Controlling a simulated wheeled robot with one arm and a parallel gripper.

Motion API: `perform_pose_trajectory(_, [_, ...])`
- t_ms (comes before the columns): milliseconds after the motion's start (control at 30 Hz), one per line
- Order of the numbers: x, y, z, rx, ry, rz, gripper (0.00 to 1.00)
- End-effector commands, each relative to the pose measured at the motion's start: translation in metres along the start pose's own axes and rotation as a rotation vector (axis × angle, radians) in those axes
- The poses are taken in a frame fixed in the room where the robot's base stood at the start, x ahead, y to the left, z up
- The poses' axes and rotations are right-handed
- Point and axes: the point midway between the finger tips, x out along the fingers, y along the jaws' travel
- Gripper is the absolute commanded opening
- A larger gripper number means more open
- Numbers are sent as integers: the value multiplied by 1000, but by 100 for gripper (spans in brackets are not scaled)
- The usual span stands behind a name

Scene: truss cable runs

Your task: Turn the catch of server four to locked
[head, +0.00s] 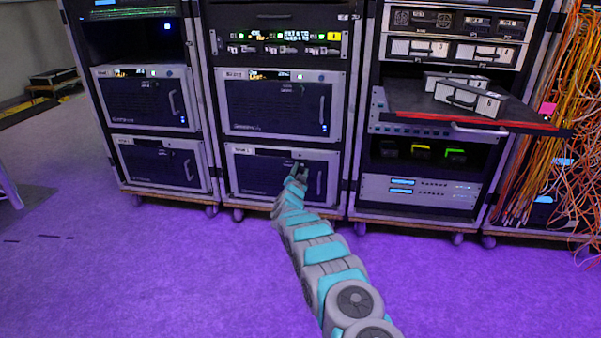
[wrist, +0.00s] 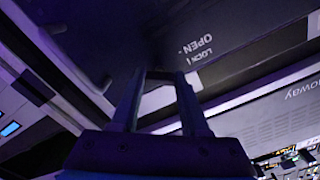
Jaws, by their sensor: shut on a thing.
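The lower server (head: 262,174) in the middle rack has a dark front in a light frame; its small label is too blurred to read. My gripper (head: 298,172) reaches its front near the upper right, left of its handle (head: 319,182). In the wrist view my gripper (wrist: 160,75) has its fingertips against the dark panel, shut on the catch, which is mostly hidden between them. The printed marks OPEN (wrist: 197,45) and LOCK (wrist: 188,60) show just beside the fingertips. Which mark the catch points to cannot be told.
Another server (head: 275,105) sits directly above. The left rack holds two similar servers (head: 145,100). In the right rack a red-edged shelf (head: 475,124) sticks out with boxes on it. Orange cables (head: 565,110) hang at far right. The purple floor (head: 180,270) is open.

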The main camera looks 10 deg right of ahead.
Motion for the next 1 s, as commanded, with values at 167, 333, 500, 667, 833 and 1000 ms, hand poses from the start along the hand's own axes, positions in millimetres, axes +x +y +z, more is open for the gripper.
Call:
perform_pose_trajectory(167, [0,1,1,166,-1,1,0])
perform_pose_trajectory(333, [0,1,1,327,-1,0,0])
perform_pose_trajectory(500, [0,2,1,488,0,2,0])
perform_pose_trajectory(667, [0,2,2,632,-1,2,0])
perform_pose_trajectory(833, [0,2,2,763,-1,2,0])
perform_pose_trajectory(1000, [0,3,1,863,0,3,0])
